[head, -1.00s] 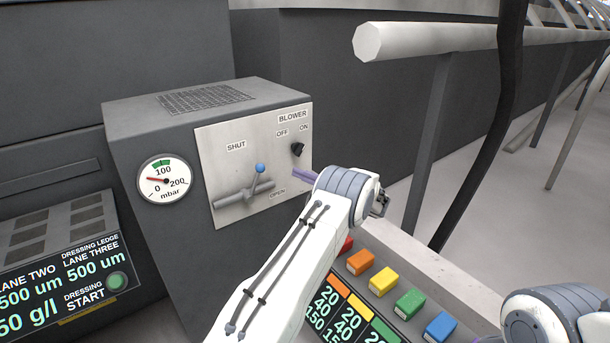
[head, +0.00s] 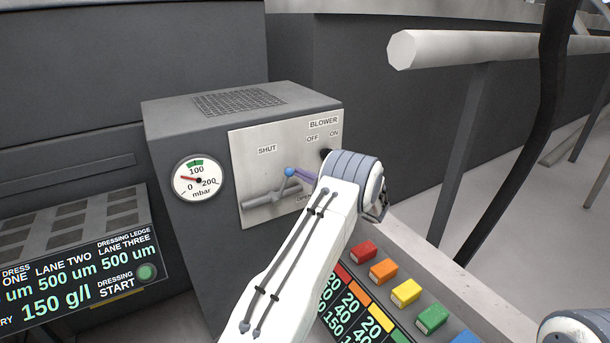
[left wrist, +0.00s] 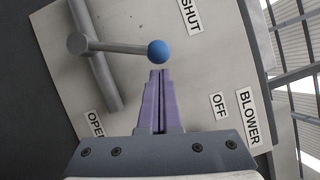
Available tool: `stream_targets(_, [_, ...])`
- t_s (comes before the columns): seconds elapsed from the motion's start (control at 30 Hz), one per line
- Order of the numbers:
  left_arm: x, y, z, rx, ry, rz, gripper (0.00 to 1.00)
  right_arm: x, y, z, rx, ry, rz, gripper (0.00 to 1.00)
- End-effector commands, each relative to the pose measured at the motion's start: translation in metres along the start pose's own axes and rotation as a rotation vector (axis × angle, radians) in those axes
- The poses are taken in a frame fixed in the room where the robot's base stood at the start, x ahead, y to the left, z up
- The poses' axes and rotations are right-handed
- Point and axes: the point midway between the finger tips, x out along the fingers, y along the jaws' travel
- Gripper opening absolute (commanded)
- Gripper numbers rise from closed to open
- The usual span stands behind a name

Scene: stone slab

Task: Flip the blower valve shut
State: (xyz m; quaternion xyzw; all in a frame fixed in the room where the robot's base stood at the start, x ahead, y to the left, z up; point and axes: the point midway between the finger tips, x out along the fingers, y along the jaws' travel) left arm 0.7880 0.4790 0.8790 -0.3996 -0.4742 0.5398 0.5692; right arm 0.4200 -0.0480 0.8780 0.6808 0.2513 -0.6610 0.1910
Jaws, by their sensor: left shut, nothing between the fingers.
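The blower valve is a grey lever (head: 266,196) with a blue ball knob (head: 289,171) on a metal panel (head: 240,150) marked SHUT and OPEN. In the left wrist view the lever (left wrist: 115,47) runs from its pipe to the blue knob (left wrist: 158,52), which lies between the two labels. My left gripper (head: 297,173) has purple fingers pressed together, with nothing between them. Its fingertips (left wrist: 160,73) are right beside the knob; I cannot tell if they touch. My left wrist hides part of the OPEN label and the panel's right side. My right gripper is out of view.
A black OFF/ON blower switch (head: 326,153) sits close to my left wrist. A pressure gauge (head: 197,180) is left of the panel. Coloured buttons (head: 406,292) and a display lie below right. A thick rail (head: 440,47) stands at the right.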

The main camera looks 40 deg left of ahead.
Motion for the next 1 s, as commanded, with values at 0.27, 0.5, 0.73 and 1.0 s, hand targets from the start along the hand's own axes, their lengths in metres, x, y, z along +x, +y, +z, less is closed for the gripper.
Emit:
stream_targets(0.27, [0.006, -0.005, 0.007, -0.101, -0.003, 0.045, 0.00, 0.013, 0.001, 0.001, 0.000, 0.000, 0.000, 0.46])
stream_targets(0.5, [0.016, -0.010, 0.029, -0.323, -0.003, 0.150, 0.00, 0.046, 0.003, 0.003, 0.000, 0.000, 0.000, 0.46])
stream_targets(0.73, [0.020, -0.015, 0.041, -0.431, 0.001, 0.202, 0.00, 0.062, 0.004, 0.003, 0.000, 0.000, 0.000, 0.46])
stream_targets(1.0, [0.021, -0.017, 0.043, -0.439, 0.000, 0.207, 0.00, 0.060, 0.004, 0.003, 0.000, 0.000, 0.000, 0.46])
